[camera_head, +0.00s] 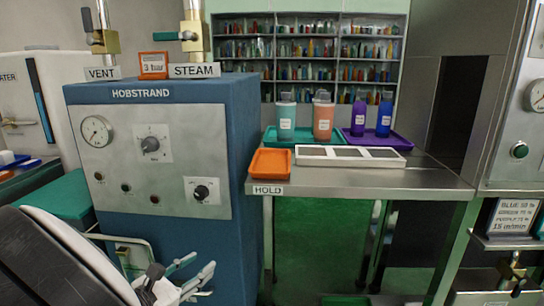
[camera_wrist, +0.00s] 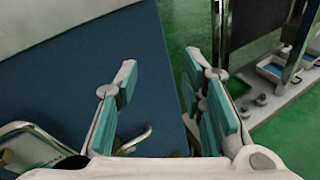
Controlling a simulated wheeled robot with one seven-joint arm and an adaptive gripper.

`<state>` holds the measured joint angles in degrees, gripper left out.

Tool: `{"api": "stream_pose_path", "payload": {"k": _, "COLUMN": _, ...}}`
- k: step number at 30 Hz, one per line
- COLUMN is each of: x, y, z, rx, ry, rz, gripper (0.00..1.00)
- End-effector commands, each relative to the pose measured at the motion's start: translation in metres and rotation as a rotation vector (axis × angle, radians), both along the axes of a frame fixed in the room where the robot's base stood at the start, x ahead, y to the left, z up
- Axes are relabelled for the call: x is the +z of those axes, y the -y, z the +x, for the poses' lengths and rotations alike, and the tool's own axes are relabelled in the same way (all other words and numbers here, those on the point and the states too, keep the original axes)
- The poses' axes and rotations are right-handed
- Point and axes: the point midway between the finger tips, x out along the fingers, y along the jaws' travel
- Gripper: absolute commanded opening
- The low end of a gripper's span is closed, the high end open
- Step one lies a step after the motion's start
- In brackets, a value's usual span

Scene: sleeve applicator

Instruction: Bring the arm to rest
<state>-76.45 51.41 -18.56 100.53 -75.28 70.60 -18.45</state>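My gripper (camera_head: 192,278) is low at the lower left in the head view, in front of the blue HOLD-side machine marked HOBSTRAND (camera_head: 150,150). In the wrist view my gripper (camera_wrist: 160,75) shows two fingers with teal pads, spread apart with nothing between them. The blue cabinet side and green floor (camera_wrist: 180,25) show beyond the fingertips. My arm comes in from the lower left of the head view.
A steel table (camera_head: 430,178) to the right bears an orange tray (camera_head: 270,163), a white three-part tray (camera_head: 350,156) and several bottles on teal and purple trays. A pipe handle (camera_wrist: 30,130) is left of my gripper. Green floor is open under the table.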

Motion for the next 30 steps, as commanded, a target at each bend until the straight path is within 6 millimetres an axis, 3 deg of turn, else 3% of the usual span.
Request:
{"api": "stream_pose_path", "payload": {"k": 4, "x": 0.036, "y": 0.075, "z": 0.011, "rx": -0.222, "ry": -0.027, "rz": 0.157, "gripper": 0.37}}
{"api": "stream_pose_path", "payload": {"k": 8, "x": 0.064, "y": 0.148, "z": 0.004, "rx": -0.440, "ry": -0.047, "rz": 0.316, "gripper": 0.37}}
{"api": "stream_pose_path", "payload": {"k": 15, "x": 0.105, "y": 0.261, "z": -0.041, "rx": -0.822, "ry": -0.054, "rz": 0.605, "gripper": 0.37}}
{"api": "stream_pose_path", "payload": {"k": 21, "x": 0.128, "y": 0.330, "z": -0.102, "rx": -1.111, "ry": -0.036, "rz": 0.844, "gripper": 0.37}}
{"api": "stream_pose_path", "payload": {"k": 24, "x": 0.137, "y": 0.354, "z": -0.136, "rx": -1.246, "ry": -0.017, "rz": 0.962, "gripper": 0.37}}
{"api": "stream_pose_path", "payload": {"k": 30, "x": 0.147, "y": 0.382, "z": -0.208, "rx": -1.490, "ry": 0.037, "rz": 1.202, "gripper": 0.37}}
